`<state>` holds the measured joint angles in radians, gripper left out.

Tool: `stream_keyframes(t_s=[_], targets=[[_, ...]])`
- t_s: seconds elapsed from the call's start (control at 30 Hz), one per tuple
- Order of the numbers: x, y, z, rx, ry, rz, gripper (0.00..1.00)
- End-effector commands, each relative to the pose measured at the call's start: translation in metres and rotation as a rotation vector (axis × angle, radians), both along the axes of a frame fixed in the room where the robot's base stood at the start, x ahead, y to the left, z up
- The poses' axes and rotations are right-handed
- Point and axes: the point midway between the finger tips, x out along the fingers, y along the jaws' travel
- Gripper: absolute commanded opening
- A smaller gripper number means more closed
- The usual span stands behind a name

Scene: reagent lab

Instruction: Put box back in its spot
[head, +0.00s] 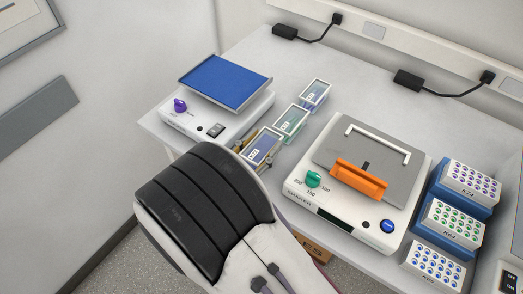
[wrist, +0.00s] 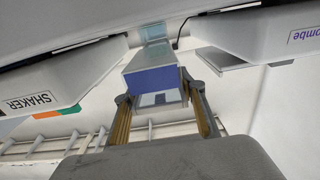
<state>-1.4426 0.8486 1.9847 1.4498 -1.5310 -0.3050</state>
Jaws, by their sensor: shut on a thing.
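A small clear-walled box with a blue inside and a white label (head: 262,147) is at the front of a row of boxes between two machines. My gripper (head: 248,150) is shut on this box. In the wrist view the box (wrist: 152,78) sits between my two fingers (wrist: 162,118), one on each side. I cannot tell whether its base touches the table. My arm hides the area in front of the held box.
A machine with a blue platform (head: 224,80) stands left of the row. A shaker with an orange clamp (head: 358,180) stands right. Racks of capped vials (head: 453,219) are at the right edge. Power adapters (head: 286,32) lie at the back wall. Side room around the boxes is narrow.

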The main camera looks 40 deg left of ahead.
Motion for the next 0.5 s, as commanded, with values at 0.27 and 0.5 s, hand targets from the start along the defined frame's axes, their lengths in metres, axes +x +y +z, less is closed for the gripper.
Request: stream_keyframes(t_s=[0.27, 0.5], targets=[[0.0, 0.0, -0.024, -0.002, -0.001, 0.0, 0.1], [0.0, 0.0, -0.028, 0.0, -0.001, 0.0, 0.1]])
